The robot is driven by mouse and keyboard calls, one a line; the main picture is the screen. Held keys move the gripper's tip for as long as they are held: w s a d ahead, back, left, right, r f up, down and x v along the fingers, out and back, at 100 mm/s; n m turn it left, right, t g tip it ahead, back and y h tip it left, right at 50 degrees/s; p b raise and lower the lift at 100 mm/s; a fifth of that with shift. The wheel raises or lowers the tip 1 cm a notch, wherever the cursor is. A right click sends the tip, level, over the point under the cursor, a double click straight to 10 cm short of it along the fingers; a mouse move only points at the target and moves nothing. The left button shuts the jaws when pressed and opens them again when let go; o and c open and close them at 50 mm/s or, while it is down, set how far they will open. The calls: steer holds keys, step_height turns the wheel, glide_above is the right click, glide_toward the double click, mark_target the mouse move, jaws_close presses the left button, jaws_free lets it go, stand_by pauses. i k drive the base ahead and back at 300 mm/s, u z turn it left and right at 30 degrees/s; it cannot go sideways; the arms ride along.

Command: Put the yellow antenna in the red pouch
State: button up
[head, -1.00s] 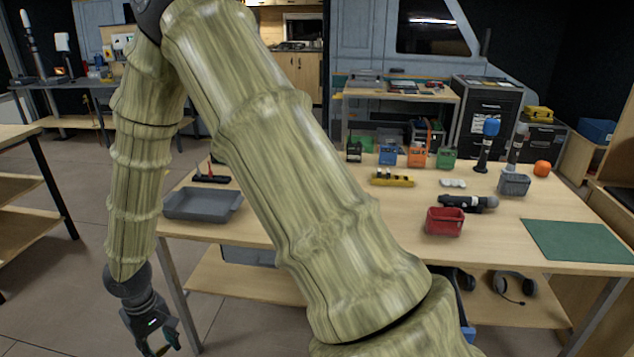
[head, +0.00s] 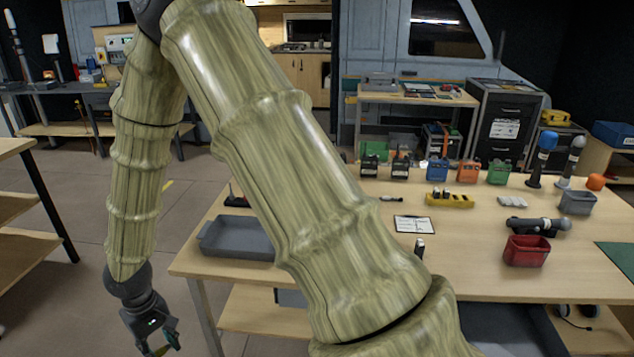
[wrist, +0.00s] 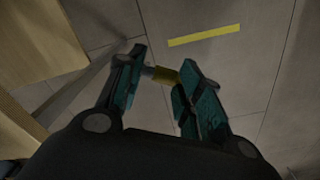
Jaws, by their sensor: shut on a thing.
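My gripper (head: 165,344) hangs low over the floor at the lower left of the head view, left of the main table. In the wrist view my gripper (wrist: 164,62) is shut on a small yellow piece with a darker end, the yellow antenna (wrist: 164,75). Most of the antenna's length is hidden or hard to make out. The red pouch (head: 525,252) stands open-topped on the right part of the table, far from my gripper.
The main table (head: 380,252) also bears a grey tray (head: 238,240), a black microphone (head: 538,224), a grey bin (head: 577,203), a yellow holder (head: 450,200) and several radios behind. Another table (head: 14,146) stands at the left edge. Yellow tape (wrist: 204,36) marks the floor.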

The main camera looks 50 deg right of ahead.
mark_target(532, 263)
steer(key=z, duration=2.6)
